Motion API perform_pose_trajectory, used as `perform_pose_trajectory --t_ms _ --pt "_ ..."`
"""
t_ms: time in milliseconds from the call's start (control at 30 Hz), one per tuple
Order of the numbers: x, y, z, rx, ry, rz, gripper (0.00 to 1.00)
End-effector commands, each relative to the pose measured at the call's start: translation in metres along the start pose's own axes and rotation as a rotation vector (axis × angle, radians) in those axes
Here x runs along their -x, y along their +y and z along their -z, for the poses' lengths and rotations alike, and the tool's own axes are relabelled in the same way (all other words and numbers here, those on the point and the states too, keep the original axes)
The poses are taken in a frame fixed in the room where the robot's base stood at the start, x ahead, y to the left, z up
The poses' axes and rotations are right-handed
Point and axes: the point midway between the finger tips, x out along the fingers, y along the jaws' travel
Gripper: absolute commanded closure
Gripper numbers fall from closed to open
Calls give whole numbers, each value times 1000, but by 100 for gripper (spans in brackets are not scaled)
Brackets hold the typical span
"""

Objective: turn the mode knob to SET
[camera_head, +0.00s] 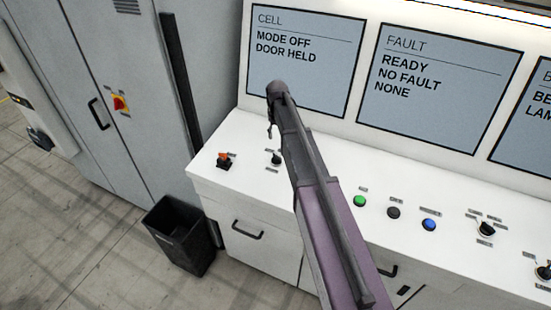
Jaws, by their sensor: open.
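My gripper (270,131) shows as a small dark shape hanging below the far end of my arm, in front of the cell screen. It is open, and I see nothing held in it. A small black knob (277,158) stands on the white console just below it in the picture, beside my arm. Another black knob (487,230) with several labels around it stands at the right, and a further one (544,271) is at the right edge. The labels are too small to read, so I cannot tell which is the mode knob. The cell screen (305,75) reads MODE OFF, DOOR HELD.
An orange-red switch (224,160) is at the console's left end. Green (360,201), black (393,212) and blue (429,224) buttons lie right of my arm. The fault screen (435,105) reads READY, NO FAULT. A black bin (180,238) and grey cabinet (130,150) stand left.

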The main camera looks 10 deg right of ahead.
Motion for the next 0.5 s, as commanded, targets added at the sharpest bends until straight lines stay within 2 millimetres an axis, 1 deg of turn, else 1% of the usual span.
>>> perform_pose_trajectory --t_ms 33,500 --pt "-8 0 0 0 0 0 43" --pt "-44 -1 0 1 0 0 43"
